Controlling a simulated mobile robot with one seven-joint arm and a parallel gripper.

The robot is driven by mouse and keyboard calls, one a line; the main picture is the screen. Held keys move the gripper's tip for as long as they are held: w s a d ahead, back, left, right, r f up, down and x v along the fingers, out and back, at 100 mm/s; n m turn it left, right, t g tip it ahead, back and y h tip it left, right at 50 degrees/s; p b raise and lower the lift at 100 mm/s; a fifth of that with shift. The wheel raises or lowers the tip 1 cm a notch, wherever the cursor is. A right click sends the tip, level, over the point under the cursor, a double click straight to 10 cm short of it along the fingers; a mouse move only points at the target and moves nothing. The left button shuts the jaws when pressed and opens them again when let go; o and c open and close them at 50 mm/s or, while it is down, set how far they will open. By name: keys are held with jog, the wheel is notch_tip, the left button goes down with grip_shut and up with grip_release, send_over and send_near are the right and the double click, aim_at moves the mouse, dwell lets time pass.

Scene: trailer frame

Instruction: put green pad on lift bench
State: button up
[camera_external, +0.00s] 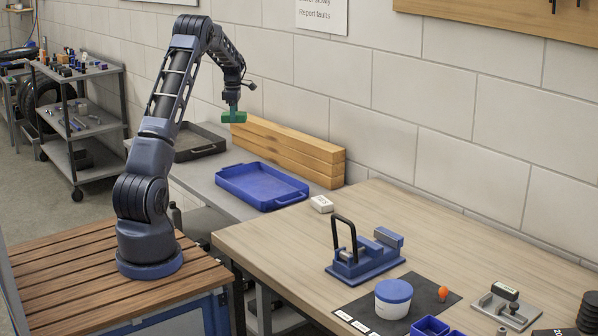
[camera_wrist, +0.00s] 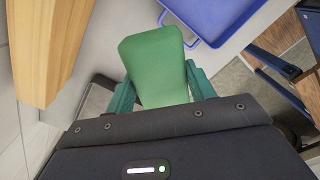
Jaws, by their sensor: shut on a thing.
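The green pad (camera_external: 233,117) is in my gripper (camera_external: 233,109), high above the grey bench (camera_external: 204,182) by the wall. In the wrist view the green pad (camera_wrist: 156,62) is a block with rounded corners, held between the two teal fingers of my gripper (camera_wrist: 160,92). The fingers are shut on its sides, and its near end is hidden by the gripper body. A light wooden bench (camera_external: 400,205) stands at the right in the external view. The frames do not show which of the two is called the lift bench.
A blue tray (camera_external: 262,184), a dark tray (camera_external: 198,146) and stacked timber beams (camera_external: 285,153) lie on the grey bench. The wooden bench holds a blue clamp fixture (camera_external: 365,258), a lidded tub (camera_external: 393,299) and a small white block (camera_external: 321,204). Its back half is mostly clear.

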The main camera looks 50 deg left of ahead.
aim_at(209, 168)
jog(key=s+a+f+n, duration=0.1)
jog(key=s+a+n, duration=0.65)
jog(key=a, duration=0.25)
jog(key=shift+n, duration=0.25)
notch_tip(209, 168, down, 20)
jog(key=shift+f, duration=0.1)
jog(key=o, duration=1)
jog(key=shift+f, duration=0.1)
notch_tip(209, 168, up, 12)
